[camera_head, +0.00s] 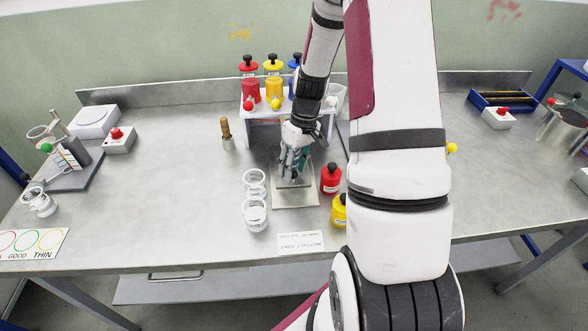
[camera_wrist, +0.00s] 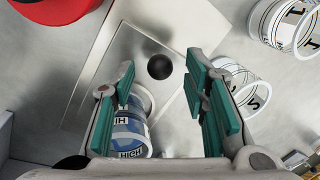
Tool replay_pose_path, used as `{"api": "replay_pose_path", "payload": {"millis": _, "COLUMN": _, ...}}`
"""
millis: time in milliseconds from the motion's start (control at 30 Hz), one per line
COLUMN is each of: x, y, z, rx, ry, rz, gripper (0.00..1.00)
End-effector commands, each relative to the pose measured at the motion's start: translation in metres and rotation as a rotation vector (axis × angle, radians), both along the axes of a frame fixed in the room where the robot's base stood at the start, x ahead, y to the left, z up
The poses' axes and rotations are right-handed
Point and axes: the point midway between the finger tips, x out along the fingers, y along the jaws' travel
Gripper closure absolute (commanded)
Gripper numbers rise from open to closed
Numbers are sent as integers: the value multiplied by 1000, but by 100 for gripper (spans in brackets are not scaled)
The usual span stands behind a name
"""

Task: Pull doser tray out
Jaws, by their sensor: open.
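The doser tray (camera_head: 296,199) is a pale metal plate at the front foot of the white gantry stand (camera_head: 258,131). In the wrist view the tray (camera_wrist: 110,62) shows as a grey plate with a black round knob (camera_wrist: 159,67). My gripper (camera_head: 293,165) is low over the tray in front of the stand. In the wrist view my gripper (camera_wrist: 163,82) is open, its teal pads on either side of the knob in the picture. Contact cannot be told. A cup labelled HIGH (camera_wrist: 130,132) shows between the fingers, partly hidden by the left one.
Clear cups (camera_head: 255,214) stand left of the tray. A red bottle (camera_head: 330,179) and a yellow bottle (camera_head: 339,211) stand to its right, the yellow partly behind my arm. A label card (camera_head: 301,242) lies in front. The bench left of the cups is clear.

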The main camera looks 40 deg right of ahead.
Motion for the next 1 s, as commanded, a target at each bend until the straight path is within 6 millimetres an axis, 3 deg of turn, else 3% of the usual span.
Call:
{"api": "replay_pose_path", "payload": {"millis": 133, "x": 0, "y": 2, "z": -10, "rx": 0, "ry": 1, "rz": 0, "gripper": 59}}
{"api": "replay_pose_path", "payload": {"millis": 433, "x": 0, "y": 2, "z": -11, "rx": 0, "ry": 0, "rz": 0, "gripper": 59}}
{"api": "replay_pose_path", "payload": {"millis": 633, "x": 0, "y": 2, "z": -11, "rx": 0, "ry": 0, "rz": 0, "gripper": 100}}
{"api": "replay_pose_path", "payload": {"millis": 867, "x": -2, "y": 4, "z": -11, "rx": 0, "ry": 1, "rz": 1, "gripper": 100}}
{"api": "replay_pose_path", "payload": {"millis": 1000, "x": -20, "y": 14, "z": -9, "rx": 3, "ry": 4, "rz": 2, "gripper": 100}}
